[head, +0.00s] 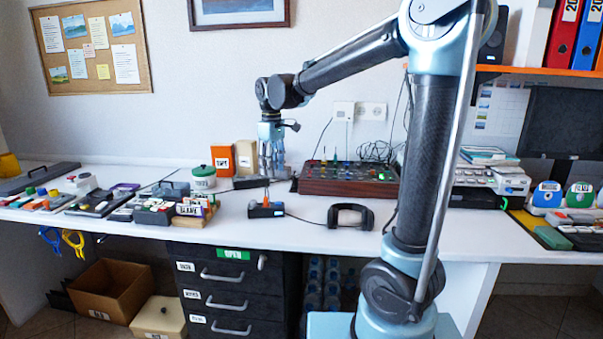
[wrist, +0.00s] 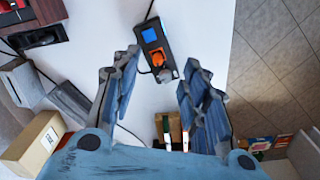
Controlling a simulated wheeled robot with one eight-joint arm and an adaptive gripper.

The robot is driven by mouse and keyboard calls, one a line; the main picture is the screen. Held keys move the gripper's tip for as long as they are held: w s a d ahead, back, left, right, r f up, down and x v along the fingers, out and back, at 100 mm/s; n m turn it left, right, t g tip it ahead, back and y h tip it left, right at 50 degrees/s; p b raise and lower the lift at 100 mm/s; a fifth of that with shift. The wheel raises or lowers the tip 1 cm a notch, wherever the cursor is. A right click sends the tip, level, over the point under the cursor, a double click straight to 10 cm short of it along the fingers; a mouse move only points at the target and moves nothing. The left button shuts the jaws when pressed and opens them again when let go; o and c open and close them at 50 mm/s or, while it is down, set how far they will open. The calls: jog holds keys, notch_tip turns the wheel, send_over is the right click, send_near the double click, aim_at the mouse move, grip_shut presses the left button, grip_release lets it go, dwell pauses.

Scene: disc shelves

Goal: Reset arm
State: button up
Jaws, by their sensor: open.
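My gripper (head: 271,158) hangs fingers down above the white desk (head: 300,235), at the end of my raised, bent arm. In the wrist view my gripper (wrist: 157,68) has its two ribbed fingers spread wide, with nothing held between them. A small black device with a blue screen and an orange knob (wrist: 153,45) lies on the desk beyond the fingertips. The device (head: 266,209) also shows in the head view, below and apart from my gripper.
An orange box (head: 222,158), a tan box (head: 245,158) and a green-lidded jar (head: 204,177) stand left of my gripper. A wooden control panel (head: 345,179) is to its right. Many small items crowd the desk's left side.

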jog(key=s+d+f+m, duration=0.1)
jog(key=s+d+m, duration=0.15)
jog(key=d, duration=0.45)
jog(key=s+d+f+m+t, duration=0.1)
jog(key=s+d+m, duration=0.1)
jog(key=s+d, duration=0.35)
jog(key=s+d+f+m, duration=0.1)
jog(key=d+f+m, duration=0.1)
jog(key=d, duration=0.7)
jog(key=s+d+f+m+t, duration=0.1)
jog(key=s+d+f+m, duration=0.5)
jog(key=s+d+f, duration=0.5)
jog(key=s+f, duration=0.1)
jog(key=s, duration=0.1)
jog(key=shift+s+f, duration=0.3)
jog(key=shift+s, duration=0.05)
jog(key=shift+d, duration=0.1)
